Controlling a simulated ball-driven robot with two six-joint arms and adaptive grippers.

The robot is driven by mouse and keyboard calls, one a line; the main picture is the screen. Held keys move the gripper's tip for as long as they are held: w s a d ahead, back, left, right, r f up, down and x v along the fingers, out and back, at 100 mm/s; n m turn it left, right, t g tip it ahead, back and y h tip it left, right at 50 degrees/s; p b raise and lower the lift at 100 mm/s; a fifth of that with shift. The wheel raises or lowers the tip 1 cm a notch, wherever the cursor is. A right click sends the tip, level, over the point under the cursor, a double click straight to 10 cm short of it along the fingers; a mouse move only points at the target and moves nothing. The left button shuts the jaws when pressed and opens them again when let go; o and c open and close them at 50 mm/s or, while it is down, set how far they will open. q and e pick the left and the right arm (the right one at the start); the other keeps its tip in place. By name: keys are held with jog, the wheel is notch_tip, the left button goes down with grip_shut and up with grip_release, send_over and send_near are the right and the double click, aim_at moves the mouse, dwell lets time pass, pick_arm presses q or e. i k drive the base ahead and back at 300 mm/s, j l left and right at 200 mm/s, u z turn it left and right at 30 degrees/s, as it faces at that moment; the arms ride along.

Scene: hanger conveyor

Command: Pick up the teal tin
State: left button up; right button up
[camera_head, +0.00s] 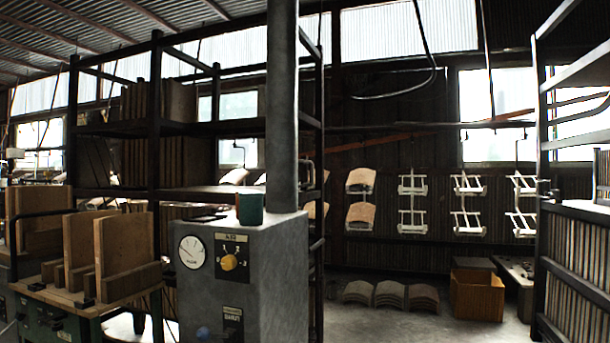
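The teal tin (250,209) stands upright on top of the grey control cabinet (275,245), close to the left of the grey vertical post. It is a small dark teal cylinder. Neither of my grippers shows in the head camera view.
A cart with wooden boards (125,250) stands to the left of the cabinet. A dark shelf rack (155,130) is behind. Open floor (390,325) lies to the right, with an orange-brown box (477,297) and curved wooden pieces (390,295).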

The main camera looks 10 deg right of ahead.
aim_at(250, 203)
jog(key=u, duration=0.55)
jog(key=i+l+u, duration=0.15)
jog(key=l+u, duration=0.15)
jog(key=i+l+u, duration=0.1)
jog(key=l+u, duration=0.5)
jog(key=l, duration=0.2)
jog(key=i, duration=0.05)
